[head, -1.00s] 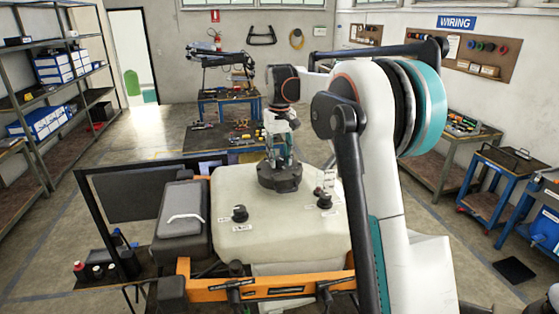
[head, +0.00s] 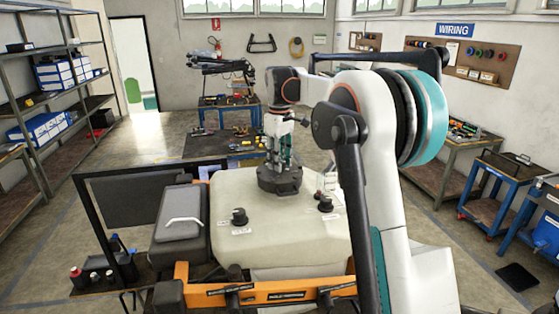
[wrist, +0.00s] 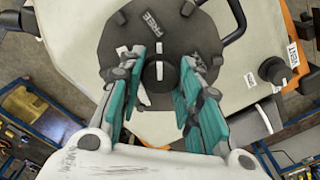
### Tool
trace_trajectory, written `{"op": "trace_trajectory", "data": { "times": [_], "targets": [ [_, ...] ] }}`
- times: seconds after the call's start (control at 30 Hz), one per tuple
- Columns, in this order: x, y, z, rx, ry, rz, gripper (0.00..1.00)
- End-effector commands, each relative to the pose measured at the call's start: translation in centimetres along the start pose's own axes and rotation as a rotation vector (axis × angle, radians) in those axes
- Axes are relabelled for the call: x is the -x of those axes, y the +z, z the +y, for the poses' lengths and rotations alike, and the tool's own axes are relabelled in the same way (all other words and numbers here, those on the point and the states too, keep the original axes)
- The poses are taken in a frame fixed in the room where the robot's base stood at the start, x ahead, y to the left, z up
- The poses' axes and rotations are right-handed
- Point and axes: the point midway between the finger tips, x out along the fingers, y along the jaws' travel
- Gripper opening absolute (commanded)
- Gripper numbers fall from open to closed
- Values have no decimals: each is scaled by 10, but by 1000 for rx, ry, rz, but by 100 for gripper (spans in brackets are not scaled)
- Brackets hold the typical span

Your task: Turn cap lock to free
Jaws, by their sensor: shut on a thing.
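The large dark round cap (head: 280,182) sits on top of the pale tank (head: 270,240). In the wrist view the cap (wrist: 195,30) carries a FREE label (wrist: 152,22) near its upper left. A central knob (wrist: 159,72) shows a white line running roughly up and down the picture. My gripper (wrist: 160,68) points down over the cap. Its teal fingers stand either side of the central knob and are shut on the cap lock, though the contact itself is partly hidden. In the head view my gripper (head: 279,160) is upright above the cap.
Two smaller black knobs, left (head: 239,216) and right (head: 325,204), stand on the tank. An orange frame bar (head: 270,294) crosses its front. A grey box (head: 180,212) with a white handle adjoins its left side. Blue workbenches stand behind and to the right.

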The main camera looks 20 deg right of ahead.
Motion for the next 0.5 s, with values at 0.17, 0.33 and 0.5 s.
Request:
{"op": "trace_trajectory", "data": {
  "times": [0.17, 0.33, 0.5],
  "targets": [
    [0, 0, 0, 8, 1, 1, 8],
    [0, 0, 0, 8, 1, 1, 8],
    [0, 0, 0, 7, 1, 1, 48]
  ]
}}
